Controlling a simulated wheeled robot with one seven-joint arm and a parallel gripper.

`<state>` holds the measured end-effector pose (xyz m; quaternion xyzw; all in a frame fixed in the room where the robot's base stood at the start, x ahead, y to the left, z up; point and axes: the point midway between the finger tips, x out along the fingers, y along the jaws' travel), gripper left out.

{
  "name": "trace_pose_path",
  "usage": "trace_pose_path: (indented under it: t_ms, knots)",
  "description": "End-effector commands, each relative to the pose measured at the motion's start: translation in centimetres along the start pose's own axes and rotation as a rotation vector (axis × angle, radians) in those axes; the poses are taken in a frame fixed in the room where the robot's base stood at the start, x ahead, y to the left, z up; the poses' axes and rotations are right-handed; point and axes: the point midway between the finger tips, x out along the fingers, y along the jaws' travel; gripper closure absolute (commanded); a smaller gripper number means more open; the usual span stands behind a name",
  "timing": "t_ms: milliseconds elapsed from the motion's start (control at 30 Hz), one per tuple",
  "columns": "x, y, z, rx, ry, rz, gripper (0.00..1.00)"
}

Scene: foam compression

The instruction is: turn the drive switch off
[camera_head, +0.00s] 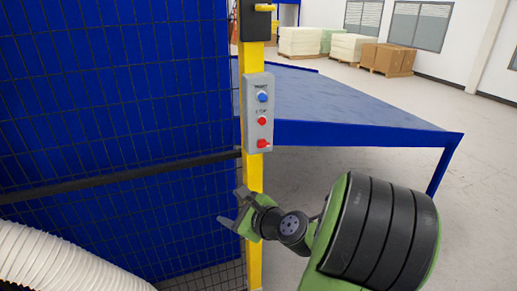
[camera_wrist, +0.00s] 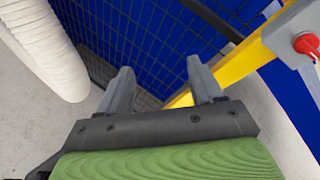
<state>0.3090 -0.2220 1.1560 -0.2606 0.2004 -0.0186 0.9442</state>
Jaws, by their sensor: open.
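A grey control box (camera_head: 258,112) is mounted on the yellow post (camera_head: 254,172). It carries a blue button (camera_head: 262,97) at the top, a red button (camera_head: 262,121) in the middle and a red switch knob (camera_head: 263,143) at the bottom. The red knob also shows at the right edge of the wrist view (camera_wrist: 307,44). My gripper (camera_head: 232,207) is below the box, close to the post, apart from the knob. In the wrist view its two fingers (camera_wrist: 160,92) are spread and nothing is between them. The labels are too small to read fully.
A blue wall behind black wire mesh (camera_head: 110,90) fills the left. A white ribbed hose (camera_head: 60,262) lies at lower left. A blue table (camera_head: 350,105) stands behind the post on the right. Stacked blocks (camera_head: 300,40) stand far back. Open floor lies at right.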

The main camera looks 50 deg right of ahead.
Motion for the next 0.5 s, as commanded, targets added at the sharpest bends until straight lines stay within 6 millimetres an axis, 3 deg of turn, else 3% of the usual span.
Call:
trace_pose_path:
  t_ms: [33,100,200,333,500]
  knots:
    - [-1.8,-3.1,-1.1,0.169,-0.040,-0.121,0.34]
    - [-4.3,-6.8,-1.9,0.363,-0.114,-0.266,0.34]
    - [-7.6,-10.1,-2.8,0.546,-0.206,-0.411,0.34]
    - [-9.4,-11.8,-3.1,0.632,-0.260,-0.479,0.34]
    - [-8.3,-12.8,-2.5,0.637,-0.268,-0.474,0.34]
